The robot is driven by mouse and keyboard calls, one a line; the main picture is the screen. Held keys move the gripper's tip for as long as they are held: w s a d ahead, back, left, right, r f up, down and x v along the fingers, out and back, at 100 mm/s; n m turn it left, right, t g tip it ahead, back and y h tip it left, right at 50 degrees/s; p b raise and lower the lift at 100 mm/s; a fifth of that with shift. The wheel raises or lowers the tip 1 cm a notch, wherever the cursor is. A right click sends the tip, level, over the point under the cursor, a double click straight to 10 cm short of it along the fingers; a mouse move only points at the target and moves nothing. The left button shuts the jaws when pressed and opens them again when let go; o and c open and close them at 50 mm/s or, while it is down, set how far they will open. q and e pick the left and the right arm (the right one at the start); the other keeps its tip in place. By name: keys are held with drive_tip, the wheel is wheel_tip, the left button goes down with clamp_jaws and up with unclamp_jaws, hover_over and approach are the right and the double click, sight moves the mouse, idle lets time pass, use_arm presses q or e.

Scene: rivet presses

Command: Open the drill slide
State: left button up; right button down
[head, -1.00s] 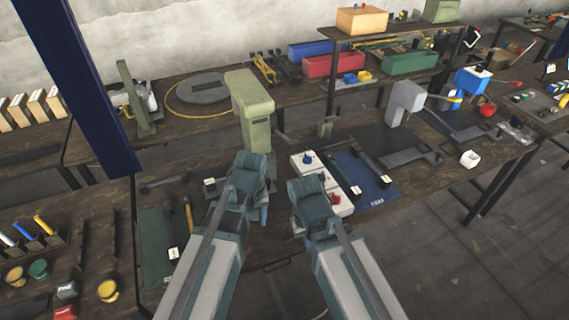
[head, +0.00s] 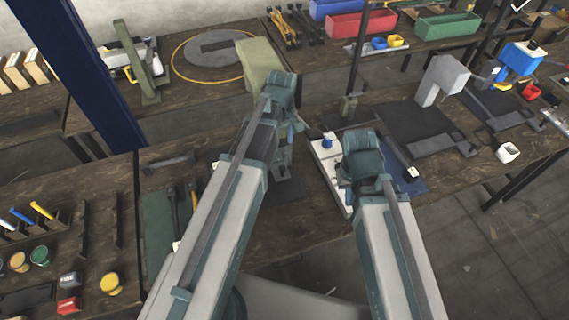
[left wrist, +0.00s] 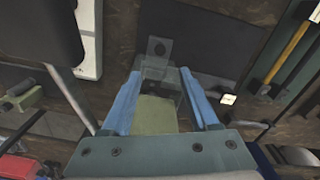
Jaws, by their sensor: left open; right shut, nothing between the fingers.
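A pale green press (head: 262,68) stands on the bench ahead, partly covered by my left arm. My left gripper (head: 291,132) is beside and in front of its column. In the left wrist view my left gripper (left wrist: 160,74) has its two blue fingers spread wide. A green part (left wrist: 155,114) of the press and a grey plate below it show between them, with no clear grip on either. I cannot tell which part is the drill slide. My right gripper (head: 362,162) is over the white and blue pads, empty and shut; its fingertips are mostly hidden.
A white panel with a blue knob (head: 327,139) lies between my grippers. A grey press (head: 441,78) stands to the right on a dark mat. A green mat and a hammer lie left of my left arm. A blue post (head: 82,75) rises at left.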

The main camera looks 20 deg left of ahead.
sight(283, 168)
use_arm(q)
wheel_tip(283, 168, down, 14)
drive_tip(key=b, duration=1.3)
drive_tip(key=shift+r, duration=0.15)
use_arm(e)
wheel_tip(283, 168, down, 14)
drive_tip(key=shift+r, duration=0.1)
use_arm(q)
drive_tip(key=shift+c, duration=0.2)
use_arm(e)
drive_tip(key=shift+r, duration=0.1)
use_arm(q)
clamp_jaws()
